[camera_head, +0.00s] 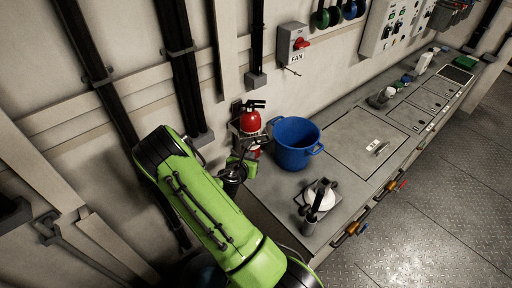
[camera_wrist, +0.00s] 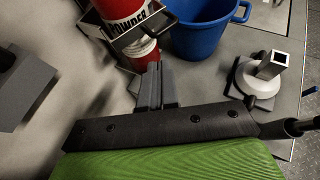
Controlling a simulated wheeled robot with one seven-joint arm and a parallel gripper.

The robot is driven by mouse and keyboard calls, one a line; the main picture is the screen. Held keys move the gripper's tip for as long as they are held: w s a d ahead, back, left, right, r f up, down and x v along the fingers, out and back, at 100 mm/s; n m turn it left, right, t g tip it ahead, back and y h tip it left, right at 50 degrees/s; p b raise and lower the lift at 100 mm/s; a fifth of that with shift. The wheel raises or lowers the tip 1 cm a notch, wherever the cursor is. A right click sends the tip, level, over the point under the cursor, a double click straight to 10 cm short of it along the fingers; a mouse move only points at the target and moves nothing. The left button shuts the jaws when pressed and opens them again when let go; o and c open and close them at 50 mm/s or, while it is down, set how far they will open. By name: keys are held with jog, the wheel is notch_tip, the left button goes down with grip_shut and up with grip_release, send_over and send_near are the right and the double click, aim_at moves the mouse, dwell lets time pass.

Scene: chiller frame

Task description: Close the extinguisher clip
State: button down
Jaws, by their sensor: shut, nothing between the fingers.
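The red fire extinguisher (camera_head: 250,121) stands upright against the wall in a grey bracket. In the wrist view its red body with "POWDER" lettering (camera_wrist: 124,12) shows at the top, with the grey clip band (camera_wrist: 128,32) around its front. A lower red and white part (camera_wrist: 142,52) shows below the band. My gripper (camera_wrist: 154,70) is shut and empty, its fingertips just below the band and close to the lower part of the extinguisher. I cannot tell whether they touch it. In the head view my green arm partly hides the bracket, and the clip's latch is not clear.
A blue bucket (camera_head: 295,143) stands on the grey bench just right of the extinguisher. A white and grey fixture (camera_head: 319,195) sits near the bench's front end. Dark vertical pipes run left of the extinguisher.

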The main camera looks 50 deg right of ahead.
send_near(267, 137)
jog(key=w+f, duration=0.2)
jog(key=f, duration=0.1)
jog(key=shift+w+d+f+p, duration=0.1)
jog(key=shift+w+f+p, duration=0.05)
jog(key=shift+f+p, duration=0.15)
jog(key=d, duration=0.1)
jog(key=d+p, duration=0.1)
jog(key=d, duration=0.1)
jog(key=d+p, duration=0.1)
jog(key=shift+w+d+r, duration=0.2)
jog(key=shift+w+d, duration=0.05)
jog(key=shift+d, duration=0.15)
jog(key=shift+w+d+f, duration=0.1)
jog(key=shift+d+f, duration=0.05)
jog(key=shift+d, duration=0.25)
jog(key=shift+a, duration=0.2)
